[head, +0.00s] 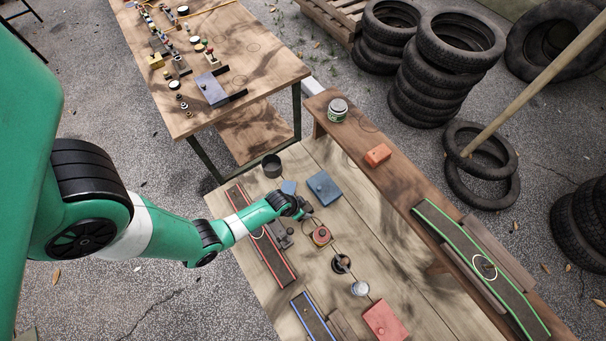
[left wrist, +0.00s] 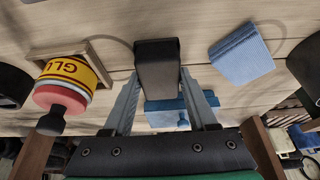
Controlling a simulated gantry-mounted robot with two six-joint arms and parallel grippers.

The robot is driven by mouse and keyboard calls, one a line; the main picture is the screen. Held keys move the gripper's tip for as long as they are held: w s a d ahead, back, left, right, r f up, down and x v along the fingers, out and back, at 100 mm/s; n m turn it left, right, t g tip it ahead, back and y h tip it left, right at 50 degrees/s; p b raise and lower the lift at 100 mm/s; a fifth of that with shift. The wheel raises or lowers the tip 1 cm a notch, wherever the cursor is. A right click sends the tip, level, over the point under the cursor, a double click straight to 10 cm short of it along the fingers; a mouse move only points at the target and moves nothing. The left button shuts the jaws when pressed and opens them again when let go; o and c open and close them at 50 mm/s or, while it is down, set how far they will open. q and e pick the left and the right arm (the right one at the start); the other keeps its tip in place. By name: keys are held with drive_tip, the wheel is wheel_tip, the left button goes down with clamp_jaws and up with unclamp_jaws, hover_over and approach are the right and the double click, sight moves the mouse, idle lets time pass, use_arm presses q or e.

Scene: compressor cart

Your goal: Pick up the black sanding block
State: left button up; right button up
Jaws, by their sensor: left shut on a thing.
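The black sanding block (left wrist: 157,68) is a dark rounded bar between the fingers of my left gripper (left wrist: 165,100) in the left wrist view. Both fingers press on its sides. In the head view my left gripper (head: 304,210) is over the middle of the pale plank bench, and the block is small and largely hidden by the fingers there. I cannot tell whether the block touches the bench. My right gripper is not in view.
A glue pot (left wrist: 68,82) with a yellow label and a blue sponge (left wrist: 240,52) flank the block. A blue box (head: 324,187), dark tin (head: 271,166), red box (head: 385,320) and a long red-edged strip (head: 262,240) are on the bench. Tyres (head: 430,75) stand beyond.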

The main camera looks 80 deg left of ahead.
sight(306, 207)
use_arm(q)
wheel_tip(306, 207, up, 3)
drive_tip(key=shift+r+p, duration=0.15)
drive_tip(key=shift+p, duration=0.6)
drive_tip(key=s+d+r+p, duration=0.1)
drive_tip(key=d+r+p, duration=0.7)
drive_tip(key=d, duration=0.6)
drive_tip(key=shift+r+p, duration=0.4)
drive_tip(key=shift+r, duration=0.1)
